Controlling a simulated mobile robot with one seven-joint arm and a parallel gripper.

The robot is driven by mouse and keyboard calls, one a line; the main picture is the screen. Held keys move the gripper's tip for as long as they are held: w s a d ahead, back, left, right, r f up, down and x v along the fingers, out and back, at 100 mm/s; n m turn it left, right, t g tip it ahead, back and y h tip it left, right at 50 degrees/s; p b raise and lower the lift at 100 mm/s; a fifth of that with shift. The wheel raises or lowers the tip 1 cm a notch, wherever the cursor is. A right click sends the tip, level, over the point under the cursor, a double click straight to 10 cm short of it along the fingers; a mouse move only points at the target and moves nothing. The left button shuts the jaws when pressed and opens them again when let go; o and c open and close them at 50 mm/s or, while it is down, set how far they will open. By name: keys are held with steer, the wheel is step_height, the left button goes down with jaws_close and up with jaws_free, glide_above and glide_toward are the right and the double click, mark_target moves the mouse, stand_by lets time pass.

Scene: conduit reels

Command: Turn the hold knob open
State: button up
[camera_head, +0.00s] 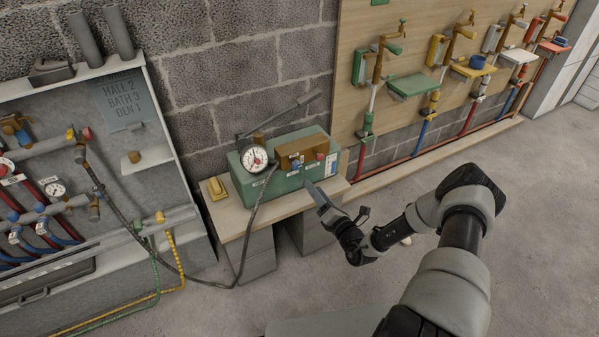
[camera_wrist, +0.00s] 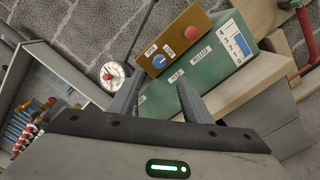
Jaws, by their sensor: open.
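The hold knob is a small blue knob (camera_wrist: 159,61) on a brass block (camera_wrist: 182,42), above a HOLD label (camera_wrist: 177,76) on the green box (camera_wrist: 215,68). Small pale labels sit above it; I cannot make out its setting for sure. In the head view the knob (camera_head: 296,164) is a small blue spot on the brass block (camera_head: 302,150). My gripper (camera_wrist: 158,80) is open and empty, its fingers pointing at the box front. The knob shows between the fingers and beyond their tips, apart from them.
A red button (camera_wrist: 192,33) sits right of the knob, above a RELEASE label. A round gauge (camera_head: 254,158) with a dark hose stands at left on the green box. A lever (camera_head: 285,115) rises behind it. A yellow item (camera_head: 216,187) lies on the bench (camera_head: 233,223).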

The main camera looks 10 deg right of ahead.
mark_target(298, 167)
steer(key=b+x, duration=0.2)
steer(key=x, duration=0.9)
steer(key=shift+w+a, duration=0.1)
steer(key=shift+w, duration=0.1)
steer(key=c, duration=1.1)
